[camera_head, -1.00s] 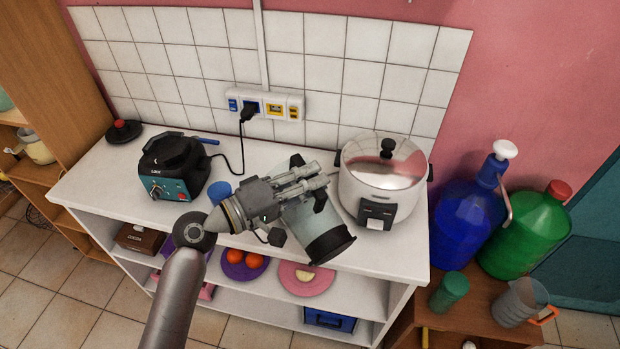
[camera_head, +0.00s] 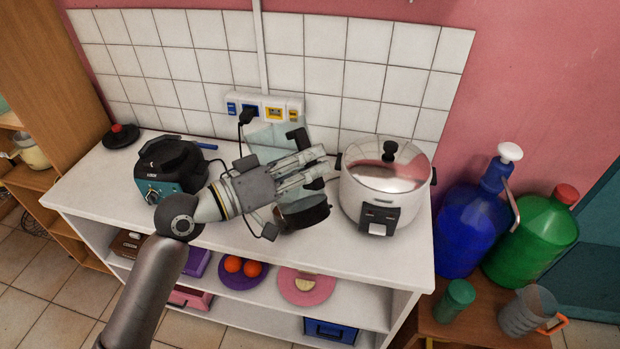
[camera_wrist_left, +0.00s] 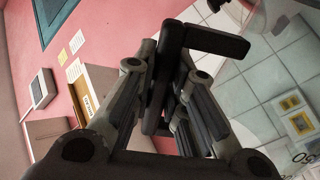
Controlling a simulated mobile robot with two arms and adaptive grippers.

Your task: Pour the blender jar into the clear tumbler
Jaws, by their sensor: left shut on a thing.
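The blender jar (camera_head: 273,142) is a clear vessel with a black collar (camera_head: 302,212) at its lower end and a black handle. My left gripper (camera_head: 318,162) is shut on the handle and holds the jar over the white counter, in front of the sockets. The jar's clear end points up and slightly left; I cannot tell its exact tilt or contents. In the left wrist view the fingers close around the black handle (camera_wrist_left: 205,40), with clear jar wall (camera_wrist_left: 255,95) at the right. I cannot make out the clear tumbler on the counter. My right gripper is not in view.
The blender base (camera_head: 172,165) stands left of my gripper, and a rice cooker (camera_head: 385,185) stands close at the right. A black lid (camera_head: 122,136) lies at the back left. A grey translucent jug (camera_head: 522,312) and green cup (camera_head: 456,300) stand on the low wooden table.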

